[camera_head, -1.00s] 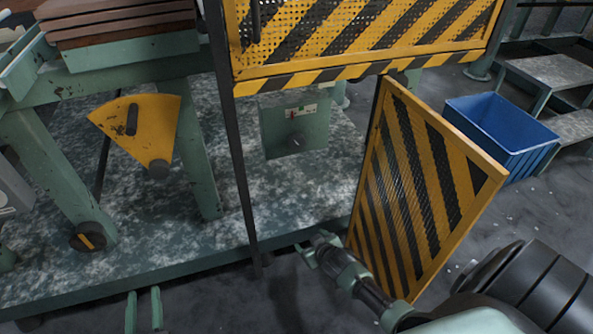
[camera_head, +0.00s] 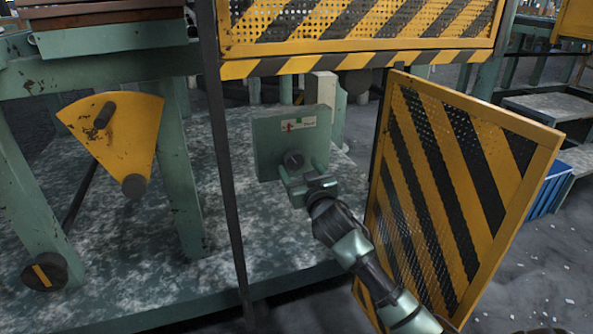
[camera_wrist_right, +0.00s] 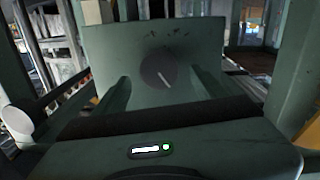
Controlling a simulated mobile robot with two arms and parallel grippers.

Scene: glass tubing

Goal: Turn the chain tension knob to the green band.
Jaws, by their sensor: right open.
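The chain tension knob (camera_head: 293,159) is a dark round knob on the front of a green box under the machine. Above it a pale label strip (camera_head: 299,124) carries a red and a green patch. In the right wrist view the knob (camera_wrist_right: 158,70) shows a light pointer line slanting down to the right. My right gripper (camera_head: 299,183) is open just in front of and slightly below the knob. In the wrist view its two fingers (camera_wrist_right: 160,95) stand apart on either side of the knob; contact is not visible. My left gripper is out of view.
A yellow-and-black mesh door (camera_head: 455,190) stands open right of my right arm. A striped guard (camera_head: 360,45) hangs above the box. A dark upright post (camera_head: 228,190) stands to the left, beside a yellow sector plate (camera_head: 115,135). A blue bin (camera_head: 548,190) is partly hidden behind the door.

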